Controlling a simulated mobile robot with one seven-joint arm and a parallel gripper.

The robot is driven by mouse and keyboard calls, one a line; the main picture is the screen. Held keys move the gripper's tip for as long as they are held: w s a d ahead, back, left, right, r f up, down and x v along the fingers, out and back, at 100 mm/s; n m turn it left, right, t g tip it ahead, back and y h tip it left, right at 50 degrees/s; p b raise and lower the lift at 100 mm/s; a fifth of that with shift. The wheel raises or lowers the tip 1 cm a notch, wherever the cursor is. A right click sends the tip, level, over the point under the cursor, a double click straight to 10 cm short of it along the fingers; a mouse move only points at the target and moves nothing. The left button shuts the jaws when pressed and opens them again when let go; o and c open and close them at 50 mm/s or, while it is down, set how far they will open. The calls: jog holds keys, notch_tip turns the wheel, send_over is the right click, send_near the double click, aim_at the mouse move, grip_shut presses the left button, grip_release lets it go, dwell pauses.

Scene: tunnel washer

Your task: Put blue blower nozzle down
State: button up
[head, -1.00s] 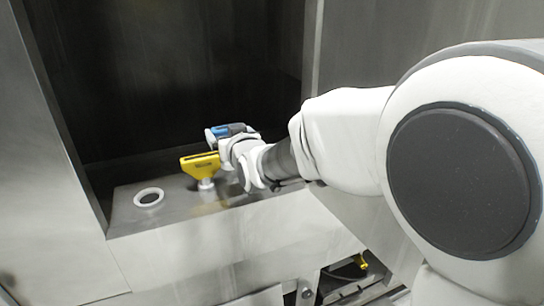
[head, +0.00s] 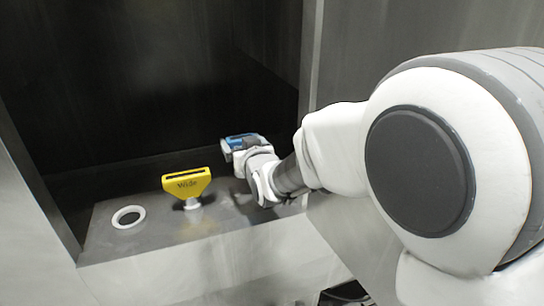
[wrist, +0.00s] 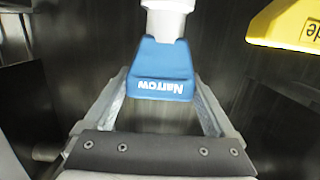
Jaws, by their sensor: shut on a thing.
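The blue blower nozzle (head: 240,142), marked "Narrow", is held in my gripper (wrist: 160,80). In the wrist view the blue nozzle (wrist: 162,62) sits between the two fingers, with its white round collar pointing away from my palm. In the head view my gripper (head: 246,156) is over the right part of the grey ledge, to the right of the yellow nozzle. Whether the blue nozzle touches the ledge cannot be told.
A yellow nozzle (head: 187,184) marked "Wide" stands upright on the grey ledge (head: 165,232). An empty white ring (head: 128,209) lies at the ledge's left. A dark recess is behind. A metal wall (head: 345,60) is at the right.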

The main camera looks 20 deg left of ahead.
jog(key=shift+f+p, duration=0.35)
jog(key=shift+f, duration=2.85)
jog(key=shift+f, duration=0.15)
jog(key=o, duration=1.2)
jog(key=shift+o, duration=0.2)
jog(key=shift+r, duration=0.25)
jog(key=b+v, duration=0.2)
jog(key=v, duration=1)
jog(key=shift+f, duration=0.15)
